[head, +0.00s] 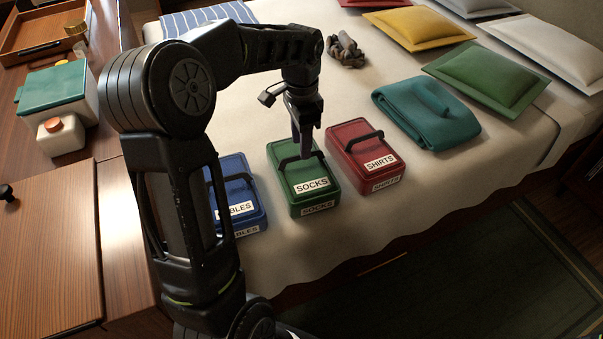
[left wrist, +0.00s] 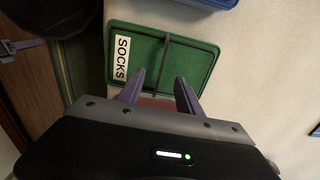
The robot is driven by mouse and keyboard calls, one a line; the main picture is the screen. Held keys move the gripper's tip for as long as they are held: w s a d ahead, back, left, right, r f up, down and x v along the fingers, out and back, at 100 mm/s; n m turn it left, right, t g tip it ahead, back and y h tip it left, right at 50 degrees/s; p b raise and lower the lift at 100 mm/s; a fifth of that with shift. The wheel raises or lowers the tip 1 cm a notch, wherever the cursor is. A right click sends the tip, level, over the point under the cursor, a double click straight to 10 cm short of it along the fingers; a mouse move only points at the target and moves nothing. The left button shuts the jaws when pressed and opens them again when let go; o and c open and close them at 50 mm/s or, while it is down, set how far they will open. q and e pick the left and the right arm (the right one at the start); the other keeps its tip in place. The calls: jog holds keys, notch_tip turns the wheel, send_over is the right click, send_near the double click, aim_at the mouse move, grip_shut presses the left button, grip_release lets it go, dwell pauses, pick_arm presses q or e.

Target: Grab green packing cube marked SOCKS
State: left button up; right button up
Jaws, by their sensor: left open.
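The green packing cube (head: 310,199) with white SOCKS labels sits on the bed, between a blue cube and a red cube. A dark handle (head: 290,161) arches over its top. My left gripper (head: 304,150) points down at the cube, its fingers close to the handle. In the left wrist view the green cube (left wrist: 190,72) lies beyond the two spread fingertips (left wrist: 160,78), with its handle running between or just past them. The jaws are open; I cannot tell whether they touch the handle. My right gripper is out of view.
The blue cube (head: 246,196) stands left of the green one, partly behind my arm. The red SHIRTS cube (head: 350,150) stands close on the right. A folded teal towel (head: 440,130), cushions (head: 490,75) and a dark crumpled item (head: 345,50) also lie on the bed.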

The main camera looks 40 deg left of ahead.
aim_at(302, 170)
pick_arm(q)
notch_tip(302, 170, down, 4)
jog(key=shift+f+b, duration=0.1)
jog(key=shift+b, duration=0.3)
dwell(0.3)
grip_shut()
dwell(1.3)
